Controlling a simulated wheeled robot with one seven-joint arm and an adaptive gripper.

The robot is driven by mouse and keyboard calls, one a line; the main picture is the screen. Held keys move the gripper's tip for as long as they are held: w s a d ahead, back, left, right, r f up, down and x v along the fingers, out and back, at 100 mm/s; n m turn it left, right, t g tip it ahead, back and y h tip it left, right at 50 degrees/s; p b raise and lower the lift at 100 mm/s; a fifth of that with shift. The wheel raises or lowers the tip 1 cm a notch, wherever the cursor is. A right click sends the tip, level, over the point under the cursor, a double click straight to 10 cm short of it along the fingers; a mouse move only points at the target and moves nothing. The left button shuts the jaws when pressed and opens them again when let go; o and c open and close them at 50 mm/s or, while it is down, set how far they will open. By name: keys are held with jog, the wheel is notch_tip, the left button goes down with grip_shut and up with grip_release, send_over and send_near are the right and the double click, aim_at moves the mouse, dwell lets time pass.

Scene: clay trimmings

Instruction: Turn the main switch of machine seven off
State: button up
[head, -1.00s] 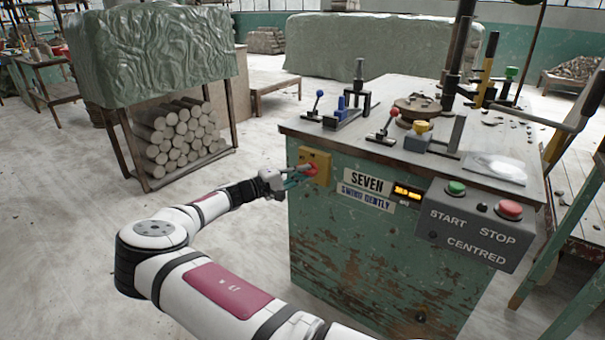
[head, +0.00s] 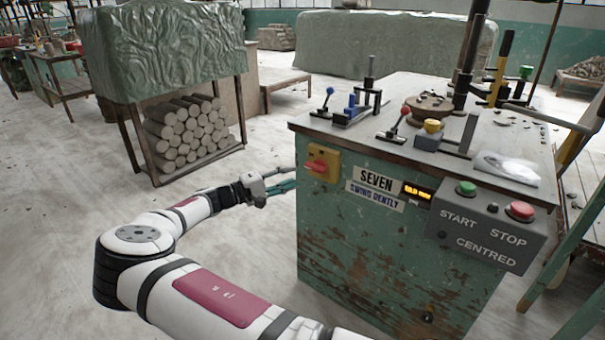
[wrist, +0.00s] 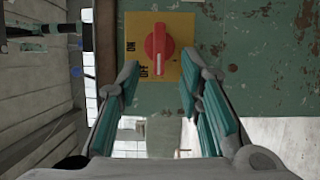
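The main switch is a red rotary knob (head: 317,166) on a yellow plate (head: 328,176), on the upper left of the green cabinet front, beside the label SEVEN (head: 375,180). In the wrist view the red knob (wrist: 158,48) lies along the picture's vertical, with a pale mark at its lower end near the OFF lettering. ON is lettered higher on the plate (wrist: 187,72). In the head view the knob lies roughly horizontal. My gripper (head: 290,180) is left of the cabinet, apart from the switch. In the wrist view its teal fingers (wrist: 164,84) are spread and empty.
A grey box with a green START button (head: 466,187) and red STOP button (head: 520,210) sticks out on the right. An amber display (head: 417,193) is lit. Levers stand on the machine top. A rack of clay logs (head: 185,130) stands behind my arm. Floor between is clear.

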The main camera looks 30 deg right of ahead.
jog(key=shift+w+a, duration=0.1)
jog(key=shift+a, duration=1.85)
